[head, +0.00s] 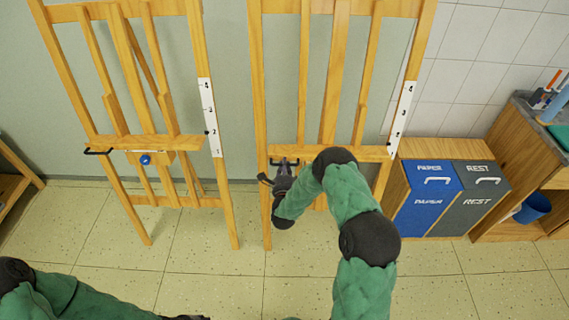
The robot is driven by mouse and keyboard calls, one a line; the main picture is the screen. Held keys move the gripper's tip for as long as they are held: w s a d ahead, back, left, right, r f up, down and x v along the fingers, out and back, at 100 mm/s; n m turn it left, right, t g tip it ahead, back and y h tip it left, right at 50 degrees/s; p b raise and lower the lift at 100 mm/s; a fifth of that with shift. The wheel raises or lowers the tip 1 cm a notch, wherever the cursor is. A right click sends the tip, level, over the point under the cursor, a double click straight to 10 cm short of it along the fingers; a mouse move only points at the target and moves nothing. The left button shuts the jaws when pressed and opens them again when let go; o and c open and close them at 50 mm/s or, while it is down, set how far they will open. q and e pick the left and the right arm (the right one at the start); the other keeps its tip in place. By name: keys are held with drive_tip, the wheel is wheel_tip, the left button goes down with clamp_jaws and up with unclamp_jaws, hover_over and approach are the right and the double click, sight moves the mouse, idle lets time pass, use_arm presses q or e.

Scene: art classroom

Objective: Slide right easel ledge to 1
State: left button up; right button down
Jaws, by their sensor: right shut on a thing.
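The right easel (258,90) is a light wooden frame against the wall. Its ledge (340,153) crosses the frame low down, near the lower end of the white number strip (402,112), where 4 and 3 are readable above it. A black handle (272,162) sits on the ledge's left part. My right gripper (284,172) is at this handle and shut on it; the fingers partly hide it. My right forearm covers part of the ledge's lower edge. My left gripper (192,317) barely shows at the bottom edge, too cut off to read.
The left easel (60,85) has its own ledge (140,142), black handle (98,151) and blue knob (145,160). Blue paper (420,215) and grey rest (468,210) bins stand right of the right easel. The tiled floor in front is mostly free.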

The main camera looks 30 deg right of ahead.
wheel_tip(320, 180, down, 6)
drive_tip(key=s+b, duration=0.1)
drive_tip(key=b, duration=0.3)
drive_tip(key=shift+a, duration=0.35)
drive_tip(key=shift+f, duration=0.2)
drive_tip(key=c, duration=1.1)
unclamp_jaws()
drive_tip(key=shift+c, duration=0.2)
drive_tip(key=shift+r, duration=0.1)
drive_tip(key=v, duration=1.2)
